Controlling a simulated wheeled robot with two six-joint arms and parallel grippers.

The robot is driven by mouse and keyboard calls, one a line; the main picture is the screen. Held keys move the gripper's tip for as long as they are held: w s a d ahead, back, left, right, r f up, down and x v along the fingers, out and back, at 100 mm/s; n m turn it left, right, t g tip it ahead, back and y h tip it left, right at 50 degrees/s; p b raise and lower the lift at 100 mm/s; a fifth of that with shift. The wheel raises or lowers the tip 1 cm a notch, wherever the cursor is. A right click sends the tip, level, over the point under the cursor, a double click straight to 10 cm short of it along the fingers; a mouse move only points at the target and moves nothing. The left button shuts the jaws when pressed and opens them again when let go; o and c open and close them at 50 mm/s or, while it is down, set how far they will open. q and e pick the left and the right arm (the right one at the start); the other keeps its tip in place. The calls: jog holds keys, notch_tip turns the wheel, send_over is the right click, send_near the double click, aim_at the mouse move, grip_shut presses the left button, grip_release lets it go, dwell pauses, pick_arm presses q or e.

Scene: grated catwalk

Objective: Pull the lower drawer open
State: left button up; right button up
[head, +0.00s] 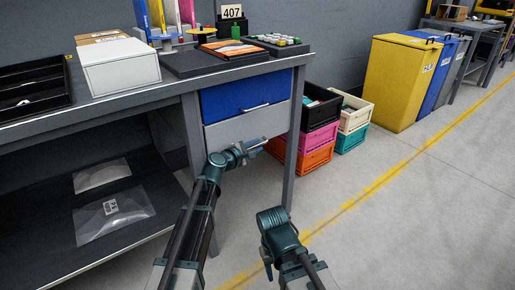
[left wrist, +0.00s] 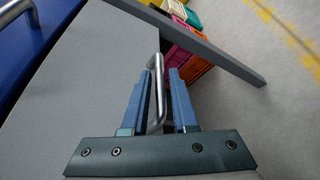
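The lower drawer (head: 228,131) has a plain grey front below the blue upper drawer (head: 228,101) under the bench. Its front looks flush with the blue one, so it appears closed. Its metal bar handle (left wrist: 153,66) stands between the fingers of my left gripper (left wrist: 161,75) in the left wrist view. A gap shows between the handle and the right-hand finger, so the gripper is open around the bar. In the head view my left gripper (head: 251,146) is at the drawer front and partly covers the handle.
A bench leg (head: 295,135) stands just right of the drawers. Stacked crates (head: 319,137) sit on the floor beyond it. A white box (head: 122,68) and a black tray (head: 30,88) are on the bench top. The floor in front and to the right is clear.

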pick_arm(q)
jog(key=shift+w+d+f, duration=0.1)
jog(key=shift+w+d, duration=0.25)
jog(key=shift+w, duration=0.15)
jog(key=shift+c, duration=0.3)
grip_shut()
dwell(1.0)
